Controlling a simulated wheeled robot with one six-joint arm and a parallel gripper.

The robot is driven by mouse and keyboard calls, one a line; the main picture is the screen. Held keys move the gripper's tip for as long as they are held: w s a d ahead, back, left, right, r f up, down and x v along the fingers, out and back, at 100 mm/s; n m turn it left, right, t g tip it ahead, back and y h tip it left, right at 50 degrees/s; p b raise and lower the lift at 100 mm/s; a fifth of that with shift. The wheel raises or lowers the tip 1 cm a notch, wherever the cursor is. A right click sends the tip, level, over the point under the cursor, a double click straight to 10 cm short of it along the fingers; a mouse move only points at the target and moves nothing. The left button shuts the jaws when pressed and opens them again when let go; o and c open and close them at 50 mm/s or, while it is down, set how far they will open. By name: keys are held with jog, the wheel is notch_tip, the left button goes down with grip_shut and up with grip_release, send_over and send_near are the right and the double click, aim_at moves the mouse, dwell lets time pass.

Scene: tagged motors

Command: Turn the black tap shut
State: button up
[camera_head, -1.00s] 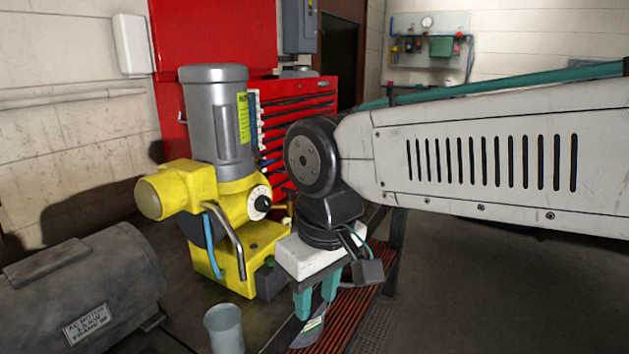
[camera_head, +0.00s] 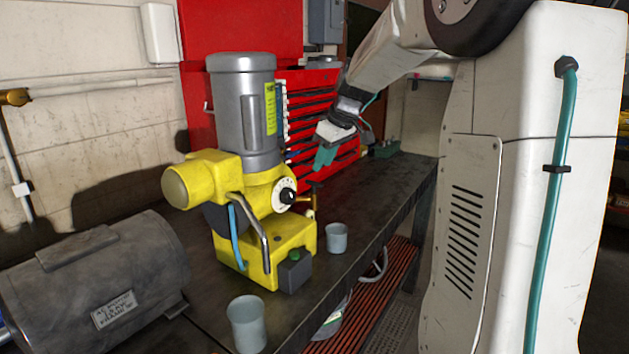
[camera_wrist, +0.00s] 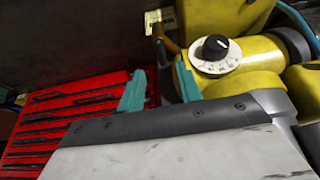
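A small brass tap with a dark handle (camera_head: 314,187) stands on the bench just right of the yellow machine (camera_head: 277,255). I take it for the black tap; whether it is open is too small to tell. In the wrist view, a brownish part (camera_wrist: 168,43), probably of the tap, shows beside a pale label, beyond the fingertips. My gripper (camera_head: 325,158) is above and behind the tap, its teal fingers pointing down, apart from it. In the wrist view the fingers of my gripper (camera_wrist: 160,85) are apart with nothing between them.
A grey cup (camera_head: 336,239) stands near the tap, another (camera_head: 247,323) at the front. A black knob on a white dial (camera_head: 286,196) is close left of the tap. A grey motor (camera_head: 95,285) lies left; a red tool cabinet (camera_head: 310,95) stands behind. The bench back right is mostly clear.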

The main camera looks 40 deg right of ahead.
aim_at(314, 187)
jog(key=x, duration=0.7)
jog(key=shift+s, duration=0.15)
grip_shut()
